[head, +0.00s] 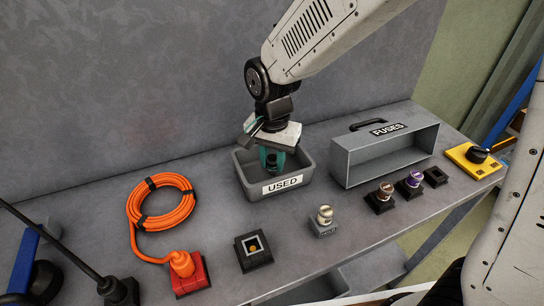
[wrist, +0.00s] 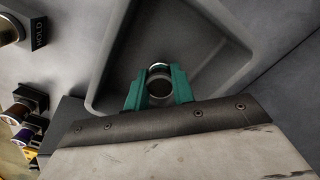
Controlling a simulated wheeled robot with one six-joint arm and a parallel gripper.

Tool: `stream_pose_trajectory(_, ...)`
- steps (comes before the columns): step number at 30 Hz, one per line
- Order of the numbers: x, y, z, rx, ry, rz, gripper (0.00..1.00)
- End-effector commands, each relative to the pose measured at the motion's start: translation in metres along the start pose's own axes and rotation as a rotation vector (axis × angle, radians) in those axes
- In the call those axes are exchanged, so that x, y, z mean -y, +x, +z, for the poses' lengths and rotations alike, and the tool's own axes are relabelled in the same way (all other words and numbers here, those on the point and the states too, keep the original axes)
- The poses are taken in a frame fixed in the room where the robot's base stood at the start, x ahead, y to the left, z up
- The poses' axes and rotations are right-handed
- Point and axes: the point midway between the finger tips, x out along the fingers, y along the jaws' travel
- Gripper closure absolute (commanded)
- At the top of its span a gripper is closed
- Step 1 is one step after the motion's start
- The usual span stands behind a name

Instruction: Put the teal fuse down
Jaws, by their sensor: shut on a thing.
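My gripper (head: 271,161) points down into the grey bin labelled USED (head: 282,186), with its fingertips inside the walls. Its teal fingers (wrist: 158,88) are shut on a small round fuse, seen end-on in the wrist view with a dark top and a silver rim (wrist: 158,72). The fingers hide most of the fuse's side, so its teal colour cannot be told apart from theirs. The bin floor (wrist: 190,40) around it looks bare in the wrist view. I cannot tell whether the fuse touches the floor.
A grey FUSES box (head: 350,160) stands right of the bin. An orange cable (head: 134,208) lies left.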

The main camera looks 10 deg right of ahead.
Motion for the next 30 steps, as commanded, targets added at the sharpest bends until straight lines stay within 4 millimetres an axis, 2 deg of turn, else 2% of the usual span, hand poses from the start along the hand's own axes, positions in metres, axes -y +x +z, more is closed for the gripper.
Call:
stream_pose_trajectory(2,0.0,0.003,0.0,0.001,0.0,0.001,0.98)
stream_pose_trajectory(3,0.0,0.003,0.0,0.001,0.0,0.001,0.73)
stream_pose_trajectory(5,0.0,0.003,0.0,0.0,0.0,0.0,0.56)
stream_pose_trajectory(6,0.0,0.003,0.0,0.0,0.0,0.0,0.54)
stream_pose_trajectory(14,0.0,0.002,0.0,0.0,0.0,0.0,0.54)
stream_pose_trajectory(17,0.001,-0.005,0.0,-0.002,0.0,-0.003,0.54)
stream_pose_trajectory(20,0.001,-0.019,-0.001,-0.003,0.0,-0.005,0.54)
stream_pose_trajectory(30,0.001,-0.093,0.0,-0.002,0.0,-0.004,0.54)
